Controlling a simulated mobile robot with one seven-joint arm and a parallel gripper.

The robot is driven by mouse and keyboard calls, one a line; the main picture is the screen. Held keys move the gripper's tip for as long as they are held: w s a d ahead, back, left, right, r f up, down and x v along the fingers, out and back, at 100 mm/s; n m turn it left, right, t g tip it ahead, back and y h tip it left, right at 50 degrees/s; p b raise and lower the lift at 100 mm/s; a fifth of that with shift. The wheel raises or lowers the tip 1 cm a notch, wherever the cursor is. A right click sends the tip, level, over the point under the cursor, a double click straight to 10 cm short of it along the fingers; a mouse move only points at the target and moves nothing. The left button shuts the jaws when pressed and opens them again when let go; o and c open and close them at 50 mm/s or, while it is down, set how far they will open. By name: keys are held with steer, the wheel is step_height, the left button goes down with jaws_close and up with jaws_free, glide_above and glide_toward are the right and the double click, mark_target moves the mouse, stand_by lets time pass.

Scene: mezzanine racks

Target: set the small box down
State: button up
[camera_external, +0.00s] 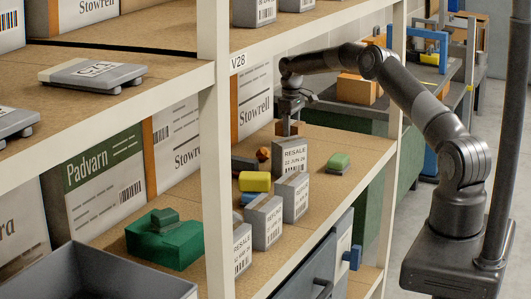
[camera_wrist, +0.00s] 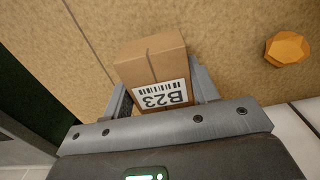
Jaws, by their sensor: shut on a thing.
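The small box is a brown carton with a "B23" barcode label (camera_wrist: 152,66). In the wrist view it sits between the two fingers of my gripper (camera_wrist: 160,88), which is shut on it. In the external view my gripper (camera_external: 288,118) points down over the middle shelf (camera_external: 322,196). A bit of the small box (camera_external: 286,129) shows beneath it, just behind a grey "RESALE" box (camera_external: 291,156). That box hides its lower part, so I cannot tell whether it touches the shelf.
A yellow cylinder (camera_external: 254,181), more grey labelled boxes (camera_external: 264,221) and a green-topped item (camera_external: 339,161) stand nearby on the shelf. An orange faceted object (camera_wrist: 287,48) lies right of the box in the wrist view. A rack post (camera_external: 213,170) stands in front.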

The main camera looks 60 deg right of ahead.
mark_target(292, 122)
steer(key=shift+f, duration=1.7)
steer(key=shift+f, duration=0.15)
steer(key=o, duration=1)
step_height(292, 122, up, 12)
steer(key=shift+r, duration=0.2)
steer(key=shift+s, duration=0.1)
